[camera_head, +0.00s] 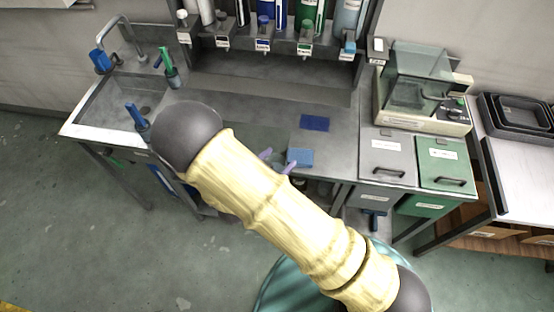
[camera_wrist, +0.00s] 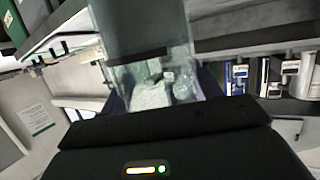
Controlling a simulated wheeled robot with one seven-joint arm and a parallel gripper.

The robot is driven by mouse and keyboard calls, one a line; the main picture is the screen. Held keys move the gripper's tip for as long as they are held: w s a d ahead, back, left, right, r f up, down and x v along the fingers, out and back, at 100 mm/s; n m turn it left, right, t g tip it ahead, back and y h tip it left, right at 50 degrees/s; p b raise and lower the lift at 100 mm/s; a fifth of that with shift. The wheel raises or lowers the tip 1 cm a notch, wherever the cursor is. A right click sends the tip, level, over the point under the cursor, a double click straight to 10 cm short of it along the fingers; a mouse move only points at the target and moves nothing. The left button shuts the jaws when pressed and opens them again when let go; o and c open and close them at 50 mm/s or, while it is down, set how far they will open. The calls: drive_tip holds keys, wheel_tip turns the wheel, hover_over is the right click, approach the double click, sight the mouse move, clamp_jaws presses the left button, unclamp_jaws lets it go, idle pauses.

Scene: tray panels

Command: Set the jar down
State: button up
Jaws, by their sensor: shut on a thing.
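In the wrist view a translucent, grey-green jar (camera_wrist: 140,35) stands directly in front of my gripper (camera_wrist: 158,92), between its dark bluish fingers. The gripper is shut on it. The jar's top runs out of the picture, and background shapes show through its lower part. In the head view only the purple tips of my gripper (camera_head: 276,160) show past my pale yellow arm, over the front of the grey worktop (camera_head: 345,120). The jar cannot be made out in the head view; my arm hides that area.
A blue block (camera_head: 300,157) lies near the front edge, just right of the gripper tips. A flat blue pad (camera_head: 315,123) lies behind it. A sink (camera_head: 110,103) is at left. A machine with a clear cover (camera_head: 420,77) and grey and green lidded bins (camera_head: 387,157) stand right.

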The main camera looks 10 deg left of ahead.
drive_tip(key=w+d+r+n+y+p, duration=0.1)
drive_tip(key=w+d+r+y+p, duration=0.15)
drive_tip(key=w+d, duration=0.5)
drive_tip(key=w+d+r+n+y+p, duration=0.1)
drive_tip(key=w+d+r+n+p, duration=0.15)
drive_tip(key=w+d, duration=0.55)
drive_tip(key=s+d+y+p, duration=0.1)
drive_tip(key=d+p, duration=0.2)
drive_tip(key=d, duration=0.7)
drive_tip(key=shift+s+f+t, duration=0.25)
drive_tip(key=shift+t, duration=0.15)
drive_tip(key=shift+w+d+n+y, duration=0.1)
drive_tip(key=shift+n+y, duration=0.15)
